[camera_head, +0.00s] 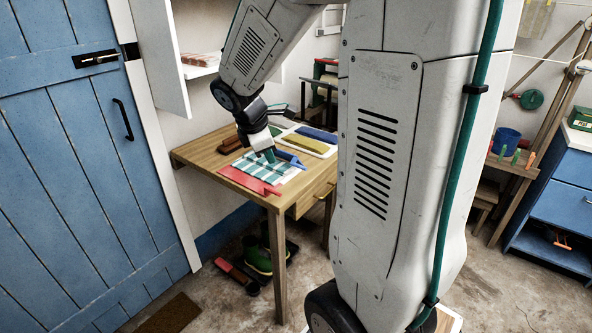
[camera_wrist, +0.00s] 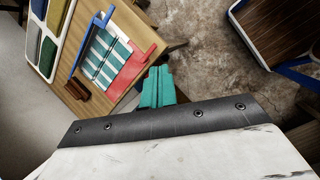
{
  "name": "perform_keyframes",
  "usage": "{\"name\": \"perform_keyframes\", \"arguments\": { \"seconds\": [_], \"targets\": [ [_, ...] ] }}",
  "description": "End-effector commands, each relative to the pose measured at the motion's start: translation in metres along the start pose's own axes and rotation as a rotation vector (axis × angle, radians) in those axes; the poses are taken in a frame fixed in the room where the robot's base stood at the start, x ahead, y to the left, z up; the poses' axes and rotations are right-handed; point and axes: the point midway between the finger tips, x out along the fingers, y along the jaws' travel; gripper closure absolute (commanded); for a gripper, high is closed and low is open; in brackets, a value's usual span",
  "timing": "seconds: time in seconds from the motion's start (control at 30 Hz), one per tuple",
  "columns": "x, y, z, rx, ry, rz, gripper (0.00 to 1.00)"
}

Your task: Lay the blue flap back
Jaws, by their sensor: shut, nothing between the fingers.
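My gripper (camera_head: 269,156) has teal fingers, seen in the wrist view (camera_wrist: 157,88). It is shut and empty, over the cloth area near the blue flap. I cannot tell whether it touches anything.
A white tray (camera_wrist: 61,18) with green, yellow and blue pads lies beside the cloth. A brown block (camera_wrist: 77,90) sits on the table near the cloth. The wooden table (camera_head: 203,155) has a drawer; boots (camera_head: 257,257) stand under it. A blue door (camera_head: 85,170) is at left.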

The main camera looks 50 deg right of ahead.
Motion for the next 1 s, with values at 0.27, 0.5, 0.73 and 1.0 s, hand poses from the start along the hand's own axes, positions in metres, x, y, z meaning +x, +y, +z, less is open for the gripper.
{"name": "perform_keyframes", "arguments": {
  "seconds": [0.27,0.5,0.73,1.0],
  "targets": [
    [0.114,0.063,0.020,-0.488,-0.064,-0.004,1.00],
    [0.152,0.075,0.025,-0.644,-0.070,-0.005,1.00],
    [0.184,0.075,0.027,-0.650,-0.069,-0.008,1.00],
    [0.242,0.076,0.031,-0.647,-0.069,-0.008,1.00]
  ]
}}
